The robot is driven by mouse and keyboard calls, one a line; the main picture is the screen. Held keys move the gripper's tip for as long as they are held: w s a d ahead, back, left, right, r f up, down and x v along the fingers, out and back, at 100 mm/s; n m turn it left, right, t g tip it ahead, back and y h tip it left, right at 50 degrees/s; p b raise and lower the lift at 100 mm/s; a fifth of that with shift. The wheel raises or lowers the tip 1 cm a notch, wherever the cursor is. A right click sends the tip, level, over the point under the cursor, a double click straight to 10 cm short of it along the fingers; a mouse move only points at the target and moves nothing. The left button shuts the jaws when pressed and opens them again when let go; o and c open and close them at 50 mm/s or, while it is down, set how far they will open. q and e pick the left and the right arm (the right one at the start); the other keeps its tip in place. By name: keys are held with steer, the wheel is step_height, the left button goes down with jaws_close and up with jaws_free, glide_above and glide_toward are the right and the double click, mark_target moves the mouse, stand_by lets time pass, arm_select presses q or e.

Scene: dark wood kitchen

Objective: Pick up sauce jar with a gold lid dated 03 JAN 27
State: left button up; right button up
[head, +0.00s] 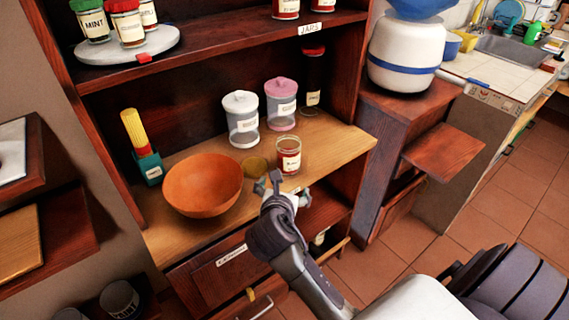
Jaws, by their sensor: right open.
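A small glass jar (288,163) with red contents and a white label stands upright near the front edge of the wooden shelf. The label's date is too small to read, and a gold lid on this jar cannot be made out. A flat, round gold-coloured piece (255,167) lies to its left, by the bowl; it looks like a lid. My right gripper (284,186) is open and empty at the shelf's front edge, just in front of and below the jar. It appears apart from the jar. My left gripper is out of view.
An orange bowl (203,184) sits left of the jar. Behind stand a white-lidded canister (241,119), a pink-lidded canister (281,104) and a tall dark bottle (312,80). A green box with yellow pasta (147,165) is at left. The shelf right of the jar is clear.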

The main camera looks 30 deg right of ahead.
mark_target(288, 162)
steer(key=w+d, duration=0.2)
steer(key=w+d+n, duration=0.1)
steer(key=w, duration=0.1)
steer(key=w+d+n+b, duration=0.1)
steer(key=w+d, duration=0.1)
steer(key=w, duration=0.1)
steer(key=shift+d+f+h, duration=0.3)
steer(key=shift+d+h, duration=0.05)
steer(key=shift+h, duration=0.05)
steer(key=shift+t, duration=0.3)
steer(key=x, duration=0.5)
steer(key=shift+w+f+b, duration=0.2)
steer(key=shift+f+b, duration=0.05)
steer(key=shift+b, duration=0.05)
steer(key=shift+r, duration=0.1)
steer(key=c, duration=1.6)
steer(key=shift+r, duration=0.1)
steer(key=shift+c, duration=0.2)
